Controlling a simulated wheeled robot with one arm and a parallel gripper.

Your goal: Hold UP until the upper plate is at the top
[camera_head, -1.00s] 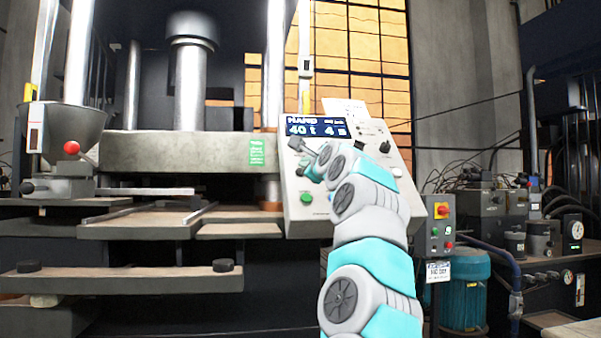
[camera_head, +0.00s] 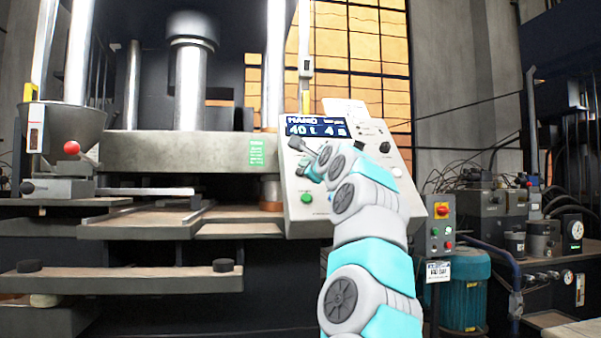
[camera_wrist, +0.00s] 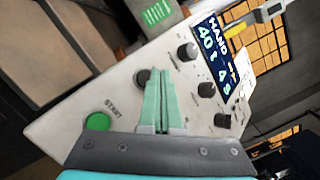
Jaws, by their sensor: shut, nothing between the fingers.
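The upper plate (camera_head: 190,148) of the press is a wide pale slab with a green label, standing level above a dark gap over the lower plates. The control panel (camera_head: 298,222) is a tilted pale box with a display (camera_head: 316,128) reading HAND, 40 t and 4 s. My gripper (camera_wrist: 158,72) is shut and empty, its green fingertips pointing at the panel face. A dark round control (camera_wrist: 142,78) sits at the left of the fingertips and is partly hidden by them. I cannot tell whether they touch it. The green START button (camera_wrist: 97,122) is to the lower left.
More dark knobs (camera_wrist: 188,52) line the panel. A small box with red and green buttons (camera_head: 441,222) and a teal motor (camera_head: 465,290) stand at right. A hopper (camera_head: 72,128) and a red ball-topped lever (camera_head: 71,148) are at left. A lower shelf (camera_head: 130,282) juts forward.

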